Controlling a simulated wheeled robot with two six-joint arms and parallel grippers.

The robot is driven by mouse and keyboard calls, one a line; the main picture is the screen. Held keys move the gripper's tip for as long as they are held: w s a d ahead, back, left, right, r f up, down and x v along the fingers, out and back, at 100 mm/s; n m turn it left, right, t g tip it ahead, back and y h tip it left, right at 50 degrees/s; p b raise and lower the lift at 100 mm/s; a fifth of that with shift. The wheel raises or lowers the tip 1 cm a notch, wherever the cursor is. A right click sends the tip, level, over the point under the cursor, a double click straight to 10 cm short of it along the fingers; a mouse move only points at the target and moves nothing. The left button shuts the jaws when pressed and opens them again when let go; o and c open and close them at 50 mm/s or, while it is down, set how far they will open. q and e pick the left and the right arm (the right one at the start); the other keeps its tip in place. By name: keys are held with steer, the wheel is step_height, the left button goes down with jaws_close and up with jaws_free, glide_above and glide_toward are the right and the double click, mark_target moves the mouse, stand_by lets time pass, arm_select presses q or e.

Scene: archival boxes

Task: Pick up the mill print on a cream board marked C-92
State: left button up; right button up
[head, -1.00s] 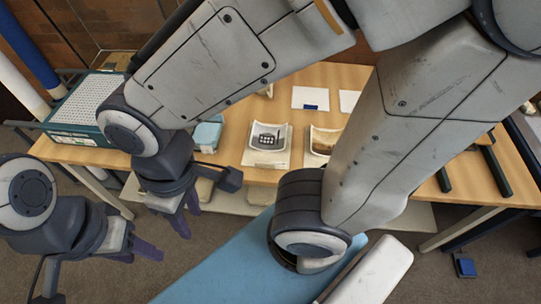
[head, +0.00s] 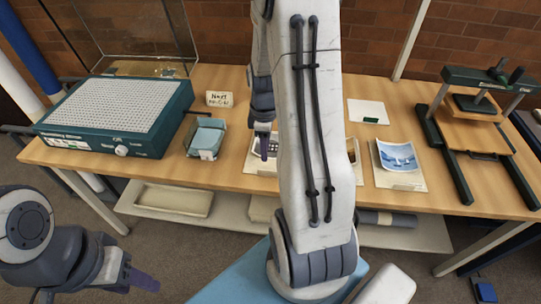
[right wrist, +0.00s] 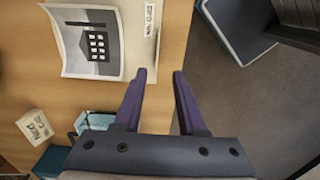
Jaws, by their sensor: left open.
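A curled print of a dark building with several windows (right wrist: 93,45) lies on a cream board (right wrist: 146,40) in the right wrist view. The board's edge label is too blurred to read surely. In the head view this print (head: 273,143) is mostly hidden by my right arm. My right gripper (right wrist: 162,76) is open and empty, its purple fingers apart, just beside the board at the table's front edge. It also shows above the print in the head view (head: 264,146). My left gripper (head: 140,279) is open and empty, low at the left, away from the table.
Another board with a blue-and-white print (head: 397,156) lies to the right, with a press (head: 478,130) beyond it. A partly hidden print (head: 353,150) sits behind my arm. A green perforated-top unit (head: 120,115), a blue box (head: 206,138) and a small sign (head: 219,99) stand left.

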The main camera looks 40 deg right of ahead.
glide_toward(269, 169)
steer(key=shift+s+a+f, duration=0.35)
steer(key=shift+s+a, duration=0.05)
steer(key=shift+a, duration=0.25)
steer(key=shift+s+a+f, duration=0.3)
steer(key=shift+s+a, duration=0.1)
steer(key=shift+a, duration=0.2)
steer(key=shift+d+f+p, duration=0.2)
steer(key=shift+f+p, duration=0.05)
steer(key=shift+f, duration=1.15)
steer(key=shift+d+f+p, duration=0.15)
steer(key=shift+f+p, duration=0.05)
steer(key=shift+f, duration=1.15)
steer(key=shift+s, duration=0.1)
jaws_close()
